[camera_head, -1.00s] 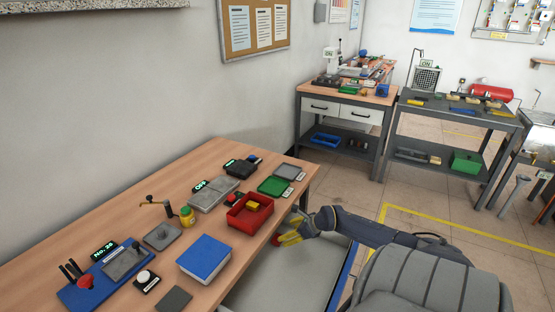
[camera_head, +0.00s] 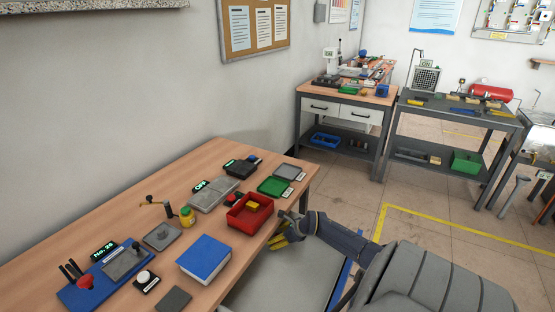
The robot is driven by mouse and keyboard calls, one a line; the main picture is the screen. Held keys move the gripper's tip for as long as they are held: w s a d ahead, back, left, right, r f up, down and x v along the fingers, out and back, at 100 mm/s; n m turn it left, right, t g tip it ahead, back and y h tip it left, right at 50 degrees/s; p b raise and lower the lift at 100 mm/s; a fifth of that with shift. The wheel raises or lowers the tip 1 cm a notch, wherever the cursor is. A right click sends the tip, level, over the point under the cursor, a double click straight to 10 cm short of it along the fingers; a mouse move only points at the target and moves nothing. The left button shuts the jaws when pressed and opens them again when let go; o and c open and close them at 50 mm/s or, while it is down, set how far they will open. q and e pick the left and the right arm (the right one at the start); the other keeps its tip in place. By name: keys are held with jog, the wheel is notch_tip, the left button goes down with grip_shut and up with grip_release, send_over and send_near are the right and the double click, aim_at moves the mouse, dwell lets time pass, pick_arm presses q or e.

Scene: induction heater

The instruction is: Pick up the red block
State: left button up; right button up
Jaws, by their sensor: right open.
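A red open tray (camera_head: 238,220) sits near the right edge of the wooden table and holds a small yellow piece (camera_head: 252,206). A small red item (camera_head: 231,198) lies just behind the tray; it is too small to tell whether it is a block. My right gripper (camera_head: 276,241), with yellow fingers, is open at the table's right edge, close beside the red tray and apart from the small red item. Its fingertips are partly hard to make out. My left gripper is out of view.
A grey surface (camera_head: 285,277) lies below the table's right edge.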

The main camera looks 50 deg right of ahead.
jog(key=shift+w+a+f, duration=0.1)
jog(key=shift+w+f, duration=0.3)
jog(key=shift+c, duration=0.3)
jog(key=c, duration=1.2)
